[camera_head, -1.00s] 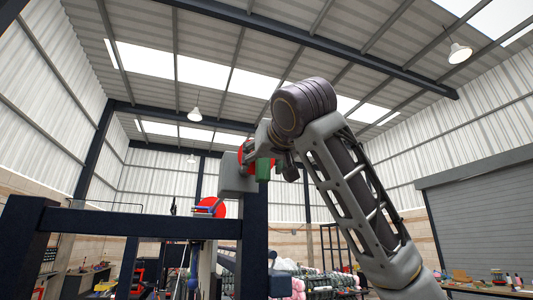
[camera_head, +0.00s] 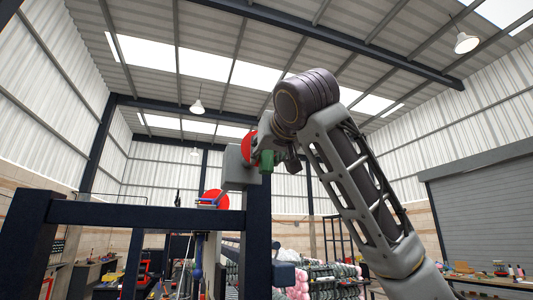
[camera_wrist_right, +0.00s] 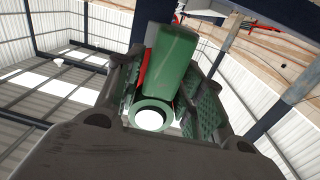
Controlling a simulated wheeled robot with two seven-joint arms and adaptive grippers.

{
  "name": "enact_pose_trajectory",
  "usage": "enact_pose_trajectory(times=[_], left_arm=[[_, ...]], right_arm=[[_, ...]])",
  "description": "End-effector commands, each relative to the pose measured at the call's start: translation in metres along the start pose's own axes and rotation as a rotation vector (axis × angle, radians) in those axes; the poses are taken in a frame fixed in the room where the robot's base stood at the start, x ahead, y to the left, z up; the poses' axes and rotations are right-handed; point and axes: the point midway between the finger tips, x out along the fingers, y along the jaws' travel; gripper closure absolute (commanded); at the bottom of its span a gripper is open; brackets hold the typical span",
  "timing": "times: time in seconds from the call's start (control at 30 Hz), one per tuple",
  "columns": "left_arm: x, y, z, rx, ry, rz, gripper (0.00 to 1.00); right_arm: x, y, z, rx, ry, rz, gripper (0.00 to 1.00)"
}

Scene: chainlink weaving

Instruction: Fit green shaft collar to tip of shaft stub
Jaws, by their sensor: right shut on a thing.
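The green shaft collar (camera_head: 267,161) is held by my right gripper (camera_head: 272,150) beside a grey block (camera_head: 240,170) and a red disc (camera_head: 248,147) on top of the dark frame. In the right wrist view the collar (camera_wrist_right: 172,60) lies between both fingers of my right gripper (camera_wrist_right: 160,95). Its round end (camera_wrist_right: 134,113) faces the camera, and bright background shows through its bore. I cannot make out the shaft stub clearly, nor whether the collar touches it. My left gripper is not in view.
A dark blue frame (camera_head: 150,214) with thick posts stands in front of me. A second red disc (camera_head: 215,199) sits at the frame's top bar, left of the grey block. Benches and shelves stand farther back, and the space above the frame is open.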

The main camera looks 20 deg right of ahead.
Motion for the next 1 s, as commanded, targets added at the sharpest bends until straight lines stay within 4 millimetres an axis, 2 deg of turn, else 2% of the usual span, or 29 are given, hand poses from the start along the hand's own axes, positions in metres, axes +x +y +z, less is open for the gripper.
enact_pose_trajectory(times=[0.33,0.97,1.0], left_arm=[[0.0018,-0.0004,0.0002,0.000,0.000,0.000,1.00],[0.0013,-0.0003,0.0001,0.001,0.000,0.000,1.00],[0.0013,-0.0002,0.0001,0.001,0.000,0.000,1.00]], right_arm=[[-0.0001,0.0002,-0.0018,-0.004,0.000,-0.076,0.90],[0.0011,0.0001,-0.0023,-0.005,0.000,-0.076,0.90],[0.0012,0.0000,-0.0024,-0.005,0.001,-0.076,0.60]])
